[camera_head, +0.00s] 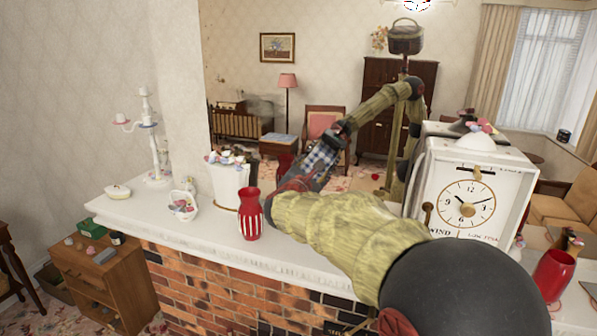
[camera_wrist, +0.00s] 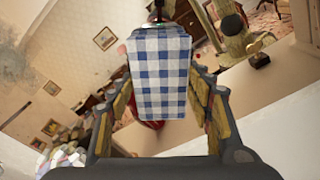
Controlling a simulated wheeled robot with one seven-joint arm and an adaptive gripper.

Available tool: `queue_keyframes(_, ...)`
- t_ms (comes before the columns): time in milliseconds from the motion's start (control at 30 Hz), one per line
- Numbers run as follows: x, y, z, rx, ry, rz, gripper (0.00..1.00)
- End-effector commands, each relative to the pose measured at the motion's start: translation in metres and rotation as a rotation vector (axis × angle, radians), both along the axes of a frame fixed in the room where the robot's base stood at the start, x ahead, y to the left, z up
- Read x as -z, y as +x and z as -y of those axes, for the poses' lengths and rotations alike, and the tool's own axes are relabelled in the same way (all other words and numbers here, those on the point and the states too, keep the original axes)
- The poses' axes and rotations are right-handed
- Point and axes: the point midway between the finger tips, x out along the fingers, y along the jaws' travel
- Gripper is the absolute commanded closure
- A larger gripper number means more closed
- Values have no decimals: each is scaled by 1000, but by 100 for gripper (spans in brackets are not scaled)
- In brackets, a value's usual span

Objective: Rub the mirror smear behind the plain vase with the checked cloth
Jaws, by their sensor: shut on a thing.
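The blue-and-white checked cloth (camera_head: 321,158) is held in my gripper (camera_head: 306,180), close to the large mirror (camera_head: 350,80) above the mantel. In the wrist view the cloth (camera_wrist: 160,72) hangs flat between the fingers and hides what is straight ahead. Whether it touches the glass I cannot tell. A plain red vase (camera_head: 553,276) stands at the far right, right of the clock. A red vase with white stripes (camera_head: 250,214) stands left of my gripper. A greyish patch (camera_head: 262,108) shows on the mirror's left part; I cannot tell surely that it is a smear.
My arm crosses above the shelf between the striped vase and the clock.

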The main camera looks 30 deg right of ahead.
Motion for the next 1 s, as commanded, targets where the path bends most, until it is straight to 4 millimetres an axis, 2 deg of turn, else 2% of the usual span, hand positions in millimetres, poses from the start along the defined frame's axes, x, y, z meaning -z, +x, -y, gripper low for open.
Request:
queue_keyframes(167,0,-4,4,1,0,1,69)
queue_keyframes(500,1,-20,24,2,0,1,69)
queue_keyframes(733,0,-24,28,2,1,1,69)
queue_keyframes(1000,1,-40,42,4,1,2,69)
